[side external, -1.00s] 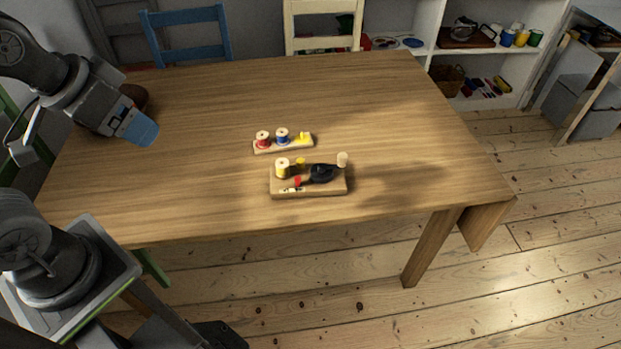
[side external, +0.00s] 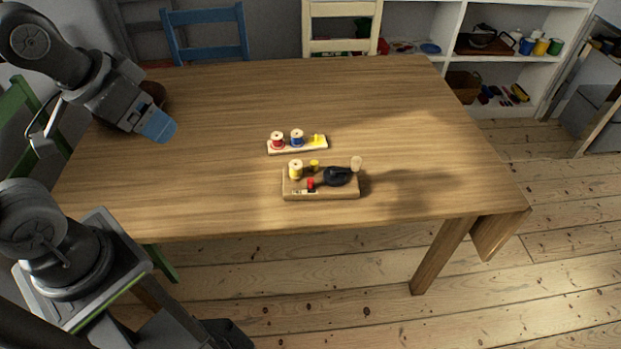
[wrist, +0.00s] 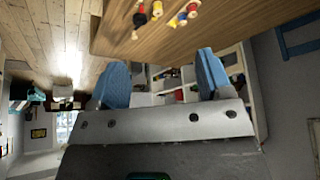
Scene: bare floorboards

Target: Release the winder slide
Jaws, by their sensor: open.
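The winder (side external: 347,190) is a small wooden board on the table. It carries a yellow spool (side external: 295,169), a black round part (side external: 337,176) with a pale knob (side external: 356,162), and a red piece (side external: 311,184) at its front. I cannot tell which part is the slide. In the wrist view, the black part (wrist: 139,19) and the spools show at the top edge. My gripper (side external: 160,126), with blue fingertips, is above the left part of the table, well away from the winder. In the wrist view its fingers (wrist: 160,78) are apart with nothing between them.
A spool rack (side external: 284,151) with a red spool (side external: 277,140), a blue spool (side external: 297,137) and a yellow piece (side external: 318,139) lies just behind the winder. A dark round bowl (side external: 153,94) is behind my gripper. The tabletop's right part is clear.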

